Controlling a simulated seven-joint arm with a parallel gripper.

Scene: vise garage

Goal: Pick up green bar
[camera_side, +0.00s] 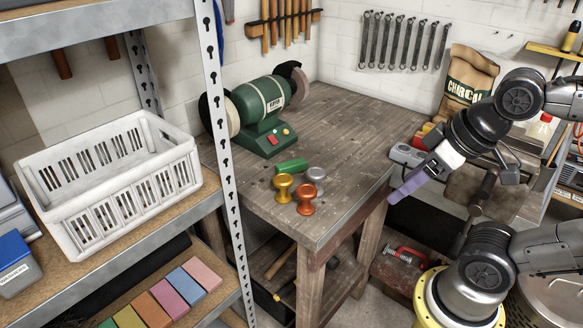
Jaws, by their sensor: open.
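The green bar (291,166) lies flat on the wooden workbench (345,120). It lies just in front of the green bench grinder and behind the gold, silver and orange knob-shaped pieces. My gripper (396,196) is open, to the right of the bench's right edge and well apart from the bar. A flat lavender part shows at its tip, pointing down and left. The gap between the fingers is hard to make out from this side.
The bench grinder (264,112) stands behind the bar. A gold knob (283,188), silver knob (316,181) and orange knob (306,199) stand close in front. A metal shelf post (222,140) and white crate (110,175) are at left.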

